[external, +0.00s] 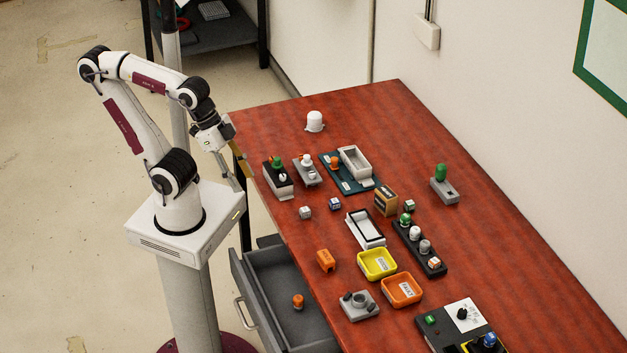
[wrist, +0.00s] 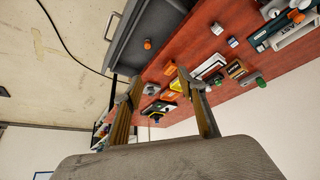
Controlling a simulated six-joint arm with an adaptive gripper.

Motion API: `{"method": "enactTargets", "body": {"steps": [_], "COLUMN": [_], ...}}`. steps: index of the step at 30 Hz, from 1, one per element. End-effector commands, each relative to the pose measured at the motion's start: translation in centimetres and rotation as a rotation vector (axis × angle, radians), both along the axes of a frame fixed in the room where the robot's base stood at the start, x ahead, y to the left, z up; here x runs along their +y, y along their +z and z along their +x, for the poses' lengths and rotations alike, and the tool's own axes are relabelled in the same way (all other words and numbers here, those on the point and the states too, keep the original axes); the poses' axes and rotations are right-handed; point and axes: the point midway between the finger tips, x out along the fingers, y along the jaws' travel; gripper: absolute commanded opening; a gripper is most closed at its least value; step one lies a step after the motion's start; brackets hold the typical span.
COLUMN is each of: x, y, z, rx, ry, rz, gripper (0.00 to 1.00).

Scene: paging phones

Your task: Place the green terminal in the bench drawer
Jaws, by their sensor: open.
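Several green-topped pieces stand on the red-brown bench, and I cannot tell which is the green terminal. One green piece (external: 441,172) stands on a grey base near the wall. Another green piece (external: 277,162) sits on a dark-and-white holder near the left edge. A third green piece (external: 406,220) is at the far end of a black rack. The grey bench drawer (external: 268,268) is pulled open and holds an orange piece (external: 298,301). The drawer also shows in the wrist view (wrist: 130,40). My gripper (external: 238,170) is open and empty, beside the bench's left edge.
A yellow tray (external: 377,264), an orange tray (external: 402,290) and a white-and-black box (external: 366,229) stand mid-bench. A teal board (external: 345,176) carries a grey bin. A white dome (external: 314,121) stands at the far end. The bench's right side is mostly clear.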

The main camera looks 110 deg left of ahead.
Motion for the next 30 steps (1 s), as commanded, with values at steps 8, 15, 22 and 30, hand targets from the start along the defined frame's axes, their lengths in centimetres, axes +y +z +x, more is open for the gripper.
{"method": "enactTargets", "body": {"steps": [8,15,22,30], "x": [1.3,3.1,5.2,8.2], "y": [1.2,2.2,2.6,2.4], "z": [3.3,7.4,11.5,16.3], "rx": [0.013,0.026,0.035,0.045], "ry": [0.064,0.141,0.213,0.299], "rz": [-0.001,-0.004,-0.007,-0.009], "gripper": [0.4,0.4,0.4,0.4]}}
